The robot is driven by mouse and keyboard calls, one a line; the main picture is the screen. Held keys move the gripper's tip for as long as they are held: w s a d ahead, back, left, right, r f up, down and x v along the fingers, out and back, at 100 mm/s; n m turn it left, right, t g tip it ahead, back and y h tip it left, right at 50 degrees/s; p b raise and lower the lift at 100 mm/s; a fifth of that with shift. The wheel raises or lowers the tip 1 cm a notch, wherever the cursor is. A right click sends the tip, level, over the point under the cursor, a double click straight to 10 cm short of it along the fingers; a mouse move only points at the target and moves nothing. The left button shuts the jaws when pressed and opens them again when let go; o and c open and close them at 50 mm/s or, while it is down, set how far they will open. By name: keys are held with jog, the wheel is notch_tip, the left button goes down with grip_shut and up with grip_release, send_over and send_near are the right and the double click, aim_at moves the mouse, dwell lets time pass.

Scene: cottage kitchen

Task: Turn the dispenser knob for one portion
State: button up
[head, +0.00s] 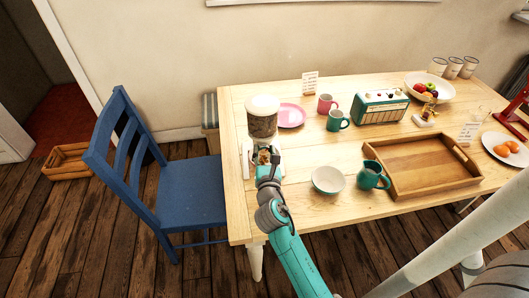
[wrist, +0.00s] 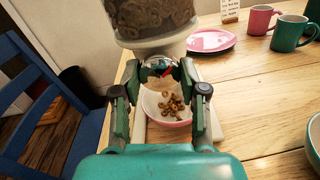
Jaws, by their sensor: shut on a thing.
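The cereal dispenser (head: 262,122) stands at the table's left end, a clear canister of brown rings with a white lid and white legs. Its canister bottom (wrist: 152,22) fills the top of the wrist view. My gripper (head: 264,165) reaches it from the front. In the wrist view, my gripper (wrist: 160,72) is shut on the round metallic knob (wrist: 160,66), which has a red mark, below the canister. The fingers hide the knob's sides. A pale bowl (wrist: 152,98) with a pinkish edge sits under the knob, and several cereal rings (wrist: 172,106) lie in it.
A pink plate (head: 291,116), a pink mug (head: 326,104) and a green mug (head: 338,121) stand to the right. A white bowl (head: 328,180), a teal jug (head: 371,175) and a wooden tray (head: 420,166) are nearer. A blue chair (head: 170,190) stands left of the table.

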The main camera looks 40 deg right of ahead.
jog(key=shift+m, duration=0.8)
jog(key=o, duration=1.1)
jog(key=shift+o, duration=0.2)
jog(key=v, duration=1.2)
